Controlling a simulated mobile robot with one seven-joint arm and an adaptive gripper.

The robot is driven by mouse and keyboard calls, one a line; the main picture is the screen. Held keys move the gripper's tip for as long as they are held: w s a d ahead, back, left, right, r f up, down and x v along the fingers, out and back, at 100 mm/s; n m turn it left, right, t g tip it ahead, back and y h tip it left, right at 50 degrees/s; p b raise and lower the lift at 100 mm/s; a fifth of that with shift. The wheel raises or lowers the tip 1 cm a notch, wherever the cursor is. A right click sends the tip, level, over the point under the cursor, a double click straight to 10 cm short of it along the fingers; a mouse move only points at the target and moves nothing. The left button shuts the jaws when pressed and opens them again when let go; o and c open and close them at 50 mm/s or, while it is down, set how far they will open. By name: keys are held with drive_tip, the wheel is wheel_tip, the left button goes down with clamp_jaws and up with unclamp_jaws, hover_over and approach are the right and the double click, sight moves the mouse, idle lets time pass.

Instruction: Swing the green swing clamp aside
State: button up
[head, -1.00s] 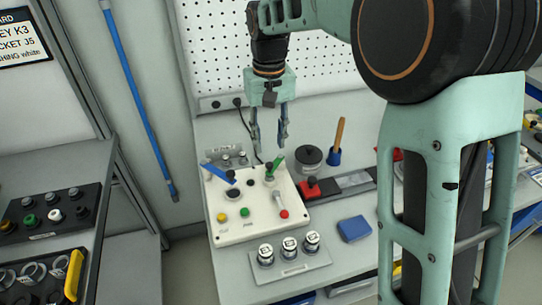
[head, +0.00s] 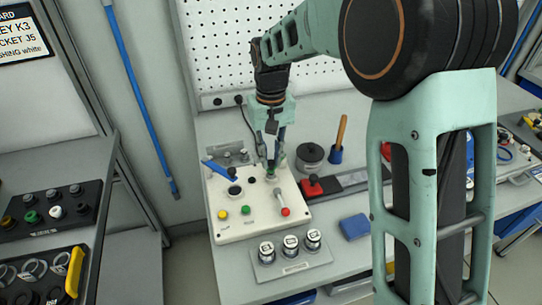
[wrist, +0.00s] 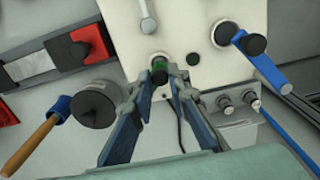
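The green swing clamp (wrist: 160,66) stands on the white panel (wrist: 190,60), with a dark end facing the wrist camera. In the head view its base area (head: 271,177) is at the panel's back right, and my fingers hide most of the lever. My gripper (wrist: 156,76) is open, pointing down, with one fingertip on each side of the green lever. A gap seems to show between lever and fingers; I cannot tell whether either finger touches it.
A blue lever (head: 220,170) sits on the panel's back left. A dark round pot (head: 310,156), a wooden-handled tool (head: 341,133) and a red block (head: 313,186) stand to the right. A blue block (head: 354,228) lies in front.

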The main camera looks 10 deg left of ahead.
clamp_jaws()
drive_tip(key=m, duration=0.1)
drive_tip(key=a+m+p, duration=0.1)
drive_tip(key=m, duration=0.1)
drive_tip(key=shift+w+a, duration=0.3)
drive_tip(key=shift+w, duration=0.1)
drive_tip(key=m, duration=0.1)
drive_tip(key=w+a+m+p, duration=0.1)
drive_tip(key=m, duration=0.1)
drive_tip(key=w+m+p, duration=0.1)
drive_tip(key=shift+a+r+m, duration=0.1)
drive_tip(key=shift+a+m, duration=0.25)
drive_tip(key=shift+m, duration=0.05)
drive_tip(key=w+m, duration=0.1)
drive_tip(key=m+p, duration=0.1)
drive_tip(key=m, duration=0.1)
drive_tip(key=shift+w+a+m, duration=0.3)
drive_tip(key=shift+w+a, duration=0.05)
drive_tip(key=shift+a, duration=0.05)
drive_tip(key=shift+w+m+p, duration=0.45)
drive_tip(key=shift+w+m, duration=0.1)
drive_tip(key=shift+m, duration=0.4)
drive_tip(key=shift+w+m+p, duration=0.4)
drive_tip(key=shift+w+m, duration=0.1)
drive_tip(key=shift+m, duration=0.45)
